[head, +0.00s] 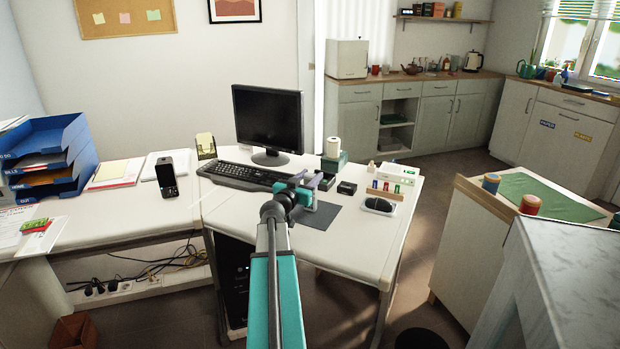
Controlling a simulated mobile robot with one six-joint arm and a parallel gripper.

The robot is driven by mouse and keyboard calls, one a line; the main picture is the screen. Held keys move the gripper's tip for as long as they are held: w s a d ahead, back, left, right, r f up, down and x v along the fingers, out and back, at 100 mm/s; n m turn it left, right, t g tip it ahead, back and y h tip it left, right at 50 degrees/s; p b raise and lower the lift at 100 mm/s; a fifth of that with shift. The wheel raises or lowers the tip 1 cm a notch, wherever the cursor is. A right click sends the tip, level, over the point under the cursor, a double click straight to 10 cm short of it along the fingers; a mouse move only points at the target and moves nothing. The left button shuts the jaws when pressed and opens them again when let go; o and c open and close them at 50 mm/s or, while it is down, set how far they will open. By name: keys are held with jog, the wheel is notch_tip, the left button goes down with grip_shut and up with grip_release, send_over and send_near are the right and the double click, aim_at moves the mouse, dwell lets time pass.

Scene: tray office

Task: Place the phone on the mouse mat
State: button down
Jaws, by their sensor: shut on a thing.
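My gripper (304,190) is over the desk in front of the monitor, near the back edge of the mouse mat. The dark grey mouse mat (322,216) lies flat on the desk just below and right of my gripper, partly covered by my arm. A black and grey phone (166,182) is on the left part of the desk, well apart from my gripper.
A keyboard (240,176) and a monitor (268,118) stand behind my gripper. Blue trays (60,150) are at the far left.

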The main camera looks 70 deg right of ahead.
jog(key=shift+f+b, duration=0.1)
jog(key=shift+b, duration=0.2)
jog(key=c, duration=1.1)
grip_release()
jog(key=shift+r+p, duration=0.25)
jog(key=shift+p, duration=0.15)
jog(key=shift+a+f, duration=0.15)
jog(key=shift+a, duration=0.2)
jog(key=a, duration=0.7)
jog(key=w+a, duration=0.1)
jog(key=a, duration=0.3)
jog(key=shift+w+a+b, duration=0.1)
jog(key=shift+a+b, duration=0.05)
jog(key=shift+b, duration=0.25)
